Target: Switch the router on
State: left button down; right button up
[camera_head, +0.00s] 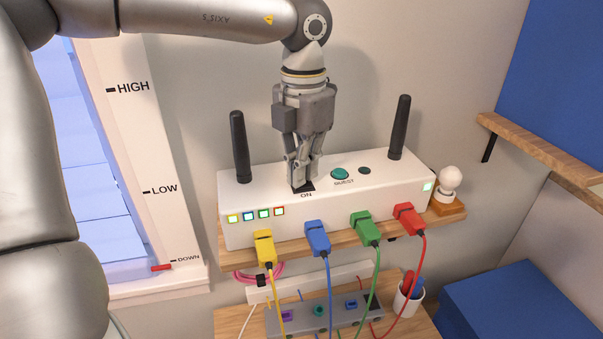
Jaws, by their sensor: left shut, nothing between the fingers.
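The white router (330,228) sits on a wooden wall shelf, with a black antenna at each end of its top. My left gripper (302,183) points down, shut and empty, with its fingertips at the black switch (304,189) marked ON on the router's top. The fingers partly cover the switch, and I cannot tell if they press it. Several small lights glow at the front left, and a green light (427,187) glows at the front right. A green round button (340,174) is right of the gripper. My right gripper is not in view.
Yellow, blue, green and red plugs sit in the router's front, their cables hanging down. A white bulb (449,182) stands right of the router. Below are a grey panel (320,313) and a cup of pens (408,300). A HIGH/LOW/DOWN scale is at the left.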

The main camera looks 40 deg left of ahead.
pick_arm(q)
jog(key=shift+r+p, duration=1.8)
jog(key=shift+r, duration=1.35)
jog(key=shift+f, duration=0.1)
